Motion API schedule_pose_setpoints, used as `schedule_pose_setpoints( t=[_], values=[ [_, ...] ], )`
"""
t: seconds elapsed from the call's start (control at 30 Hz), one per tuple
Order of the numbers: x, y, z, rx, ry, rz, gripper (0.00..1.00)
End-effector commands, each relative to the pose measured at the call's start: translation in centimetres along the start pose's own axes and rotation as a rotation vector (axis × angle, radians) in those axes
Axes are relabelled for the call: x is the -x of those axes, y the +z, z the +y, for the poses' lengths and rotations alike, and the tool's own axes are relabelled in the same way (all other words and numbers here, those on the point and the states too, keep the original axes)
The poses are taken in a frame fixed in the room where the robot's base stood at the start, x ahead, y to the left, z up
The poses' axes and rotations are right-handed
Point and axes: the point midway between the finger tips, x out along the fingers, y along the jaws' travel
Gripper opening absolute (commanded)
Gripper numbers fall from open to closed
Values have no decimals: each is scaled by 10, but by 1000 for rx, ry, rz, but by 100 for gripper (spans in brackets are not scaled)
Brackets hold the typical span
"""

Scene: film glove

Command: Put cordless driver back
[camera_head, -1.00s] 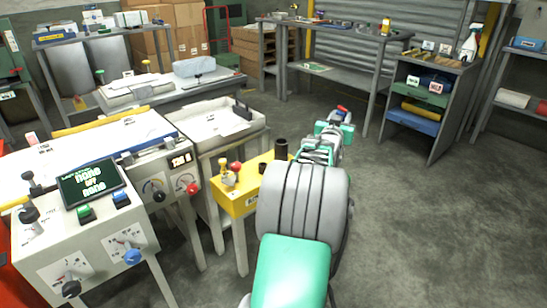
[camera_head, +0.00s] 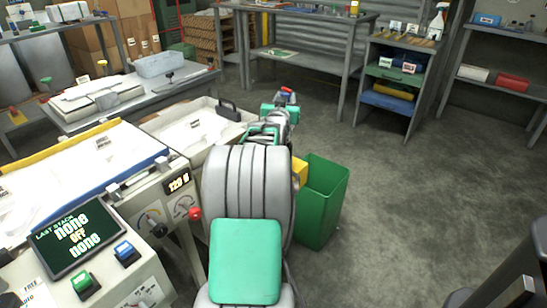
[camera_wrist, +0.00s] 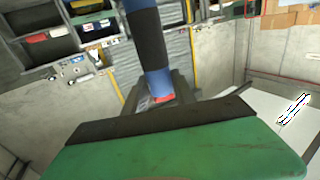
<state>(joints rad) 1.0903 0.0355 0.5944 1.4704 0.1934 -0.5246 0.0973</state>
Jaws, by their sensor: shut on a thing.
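My gripper (camera_head: 287,98) is at the far end of my outstretched arm, over open floor beside the white tray table. It is shut on a blue and red thing (camera_head: 289,91), which I take to be the cordless driver. In the wrist view this thing shows as a blue body (camera_wrist: 143,8) with a wide black band and a red part low down, between the dark fingers (camera_wrist: 160,98). The rest of its shape is hidden. The far workbench (camera_head: 300,17) carries several small tools, too small to tell apart.
The white tray table (camera_head: 190,133) and a control panel (camera_head: 78,236) are at left. A shelf unit (camera_head: 390,85) stands at the back right.

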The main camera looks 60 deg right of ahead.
Motion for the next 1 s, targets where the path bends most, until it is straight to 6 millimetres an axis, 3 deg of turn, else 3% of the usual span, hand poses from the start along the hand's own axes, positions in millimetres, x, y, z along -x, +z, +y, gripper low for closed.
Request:
schedule_pose_setpoints(
  t=[0.53, 0.9, 0.93, 1.0],
  values=[
    [0, 97, -1, 0, -2, 0, 0],
    [0, 102, 0, 0, 0, 2, 0],
    [0, 102, 0, 0, 0, -1, 34],
    [0, 102, 0, 0, 0, -1, 40]
  ],
)
